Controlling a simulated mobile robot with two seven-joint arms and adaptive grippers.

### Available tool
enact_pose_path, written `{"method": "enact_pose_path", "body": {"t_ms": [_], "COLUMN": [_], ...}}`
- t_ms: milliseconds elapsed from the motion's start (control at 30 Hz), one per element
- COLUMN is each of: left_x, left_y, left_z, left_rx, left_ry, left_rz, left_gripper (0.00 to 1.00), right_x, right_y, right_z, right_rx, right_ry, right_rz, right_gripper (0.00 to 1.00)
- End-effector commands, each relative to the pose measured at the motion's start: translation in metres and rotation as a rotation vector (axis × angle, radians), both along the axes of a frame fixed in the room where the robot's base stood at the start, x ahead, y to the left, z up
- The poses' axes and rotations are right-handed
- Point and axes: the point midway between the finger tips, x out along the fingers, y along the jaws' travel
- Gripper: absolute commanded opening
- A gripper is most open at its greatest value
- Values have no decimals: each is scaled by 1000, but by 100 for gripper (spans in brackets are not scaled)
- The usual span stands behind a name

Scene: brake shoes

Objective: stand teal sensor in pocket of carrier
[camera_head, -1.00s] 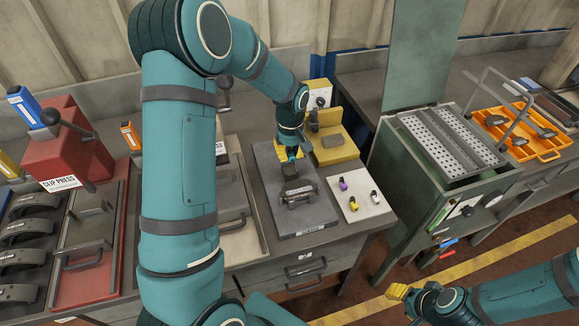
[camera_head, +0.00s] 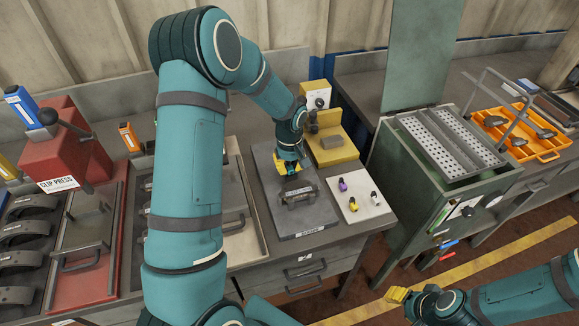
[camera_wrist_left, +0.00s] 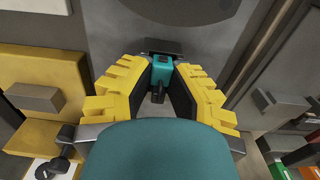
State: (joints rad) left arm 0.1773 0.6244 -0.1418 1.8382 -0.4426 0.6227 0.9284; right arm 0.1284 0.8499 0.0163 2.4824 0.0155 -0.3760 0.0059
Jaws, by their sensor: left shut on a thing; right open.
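My left gripper (camera_head: 287,166) is low over the grey mat, just behind a dark block (camera_head: 297,193) with a pale label, which seems to be the carrier. In the left wrist view, the gripper (camera_wrist_left: 162,76) is shut on the teal sensor (camera_wrist_left: 160,68), with a dark stub showing on the sensor's near side. A dark edge lies just beyond the fingertips; I cannot tell whether it is part of the carrier. The carrier's pocket cannot be made out, and the sensor is hidden in the head view. My right gripper (camera_head: 398,294) is open and empty at the lower right, away from the bench.
A white pad (camera_head: 361,212) with purple, yellow and dark small sensors lies right of the mat. A yellow fixture (camera_head: 334,152) stands behind it. A red clip press (camera_head: 66,155) and a grey tray are to the left. A green cabinet (camera_head: 425,190) stands right.

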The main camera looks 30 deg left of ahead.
Motion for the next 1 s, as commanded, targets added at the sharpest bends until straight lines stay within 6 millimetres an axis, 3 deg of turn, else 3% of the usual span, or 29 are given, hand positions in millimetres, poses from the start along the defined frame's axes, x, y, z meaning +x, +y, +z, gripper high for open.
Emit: {"method": "enact_pose_path", "body": {"t_ms": [267, 300, 333, 367, 1000], "left_x": [-3, -4, -4, -4, -7], "left_y": [0, -1, -1, -1, 1], "left_z": [-11, -12, -12, -12, -11], "left_rx": [-2, -2, -3, -3, -2], "left_ry": [11, 13, 13, 14, 20], "left_rz": [1, 1, 1, 1, 3], "left_gripper": [0, 30, 40, 42, 42], "right_x": [-1, -1, -1, -1, -1], "right_y": [0, 0, 0, 0, 0], "right_z": [-6, -6, -6, -6, -4], "right_rx": [0, -1, 0, 0, 0], "right_ry": [2, 3, 2, 2, 2], "right_rz": [2, 2, 2, 2, 2], "right_gripper": [47, 47, 47, 47, 47]}}
